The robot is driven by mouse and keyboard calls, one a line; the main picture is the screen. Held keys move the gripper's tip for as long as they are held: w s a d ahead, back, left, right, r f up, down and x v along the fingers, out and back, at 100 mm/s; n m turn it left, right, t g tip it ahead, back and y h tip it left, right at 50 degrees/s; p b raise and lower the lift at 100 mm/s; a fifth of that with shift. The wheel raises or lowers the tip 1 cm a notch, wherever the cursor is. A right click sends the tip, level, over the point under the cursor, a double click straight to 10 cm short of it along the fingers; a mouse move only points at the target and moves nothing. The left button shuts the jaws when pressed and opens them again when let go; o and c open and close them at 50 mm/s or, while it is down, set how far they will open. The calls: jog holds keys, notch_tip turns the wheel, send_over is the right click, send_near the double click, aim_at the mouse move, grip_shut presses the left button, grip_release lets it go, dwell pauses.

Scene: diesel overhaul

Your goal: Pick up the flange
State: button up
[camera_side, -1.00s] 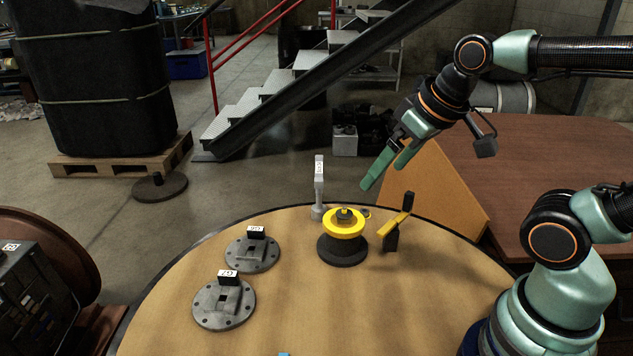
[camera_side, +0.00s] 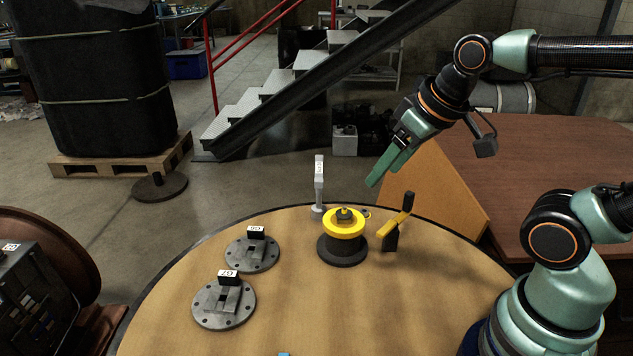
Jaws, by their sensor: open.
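Two grey round flanges with bolt holes lie flat on the round wooden table, at the left. The nearer flange (camera_side: 210,312) and the farther flange (camera_side: 265,260) each carry a black block with a white label. A yellow ring-topped piece on a dark round base (camera_side: 343,237) stands right of them. My gripper (camera_side: 378,177) is in the air above and right of the yellow piece, empty and apart from everything. Its fingers point down-left and overlap in this view, so the gap between them is hard to see.
A grey upright post (camera_side: 319,188) with a label stands at the table's back edge. A yellow-and-black angled piece (camera_side: 397,223) stands right of the yellow ring. A brown table (camera_side: 560,170) lies beyond at the right.

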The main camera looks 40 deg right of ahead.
dwell(0.3)
jog(key=n+g, duration=0.6)
jog(key=n, duration=0.2)
send_over(227, 273)
notch_tip(227, 273, down, 10)
jog(key=f, duration=0.1)
jog(key=shift+n, duration=0.3)
notch_tip(227, 273, down, 6)
jog(key=shift+f, duration=0.25)
jog(key=shift+s+f, duration=0.1)
jog(key=shift+f, duration=2.55)
jog(key=shift+r, duration=0.1)
grip_shut()
